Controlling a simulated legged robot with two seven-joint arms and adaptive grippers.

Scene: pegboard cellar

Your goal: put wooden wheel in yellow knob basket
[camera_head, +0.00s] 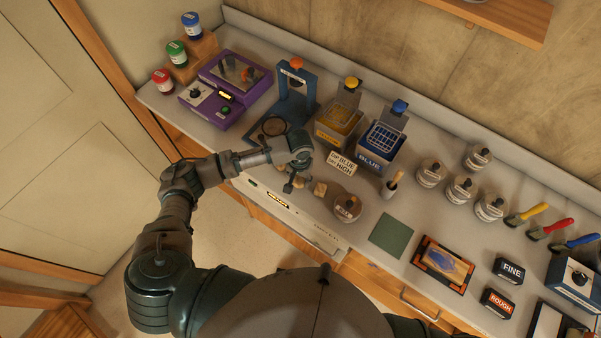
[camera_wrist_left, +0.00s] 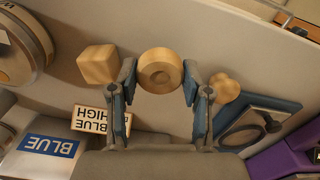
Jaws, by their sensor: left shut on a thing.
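My left gripper (camera_head: 291,184) is low over the front part of the counter; its fingers also show in the left wrist view (camera_wrist_left: 160,92). It is shut on the wooden wheel (camera_wrist_left: 160,71), a pale round piece with a hole in its middle, held between the fingertips. In the head view the gripper mostly hides the wheel. I cannot tell whether it touches the counter. The yellow knob basket (camera_head: 338,121) stands behind and to the right of the gripper, in a grey holder with a yellow knob on top. My right gripper is not in view.
A wooden cube (camera_wrist_left: 98,64) and a knobbly wooden piece (camera_wrist_left: 224,88) lie on either side of the wheel. The blue knob basket (camera_head: 381,141), a sign (camera_head: 342,163), a blue stand (camera_head: 309,88) and a round jar (camera_head: 347,208) are close by. A purple device (camera_head: 226,90) stands left.

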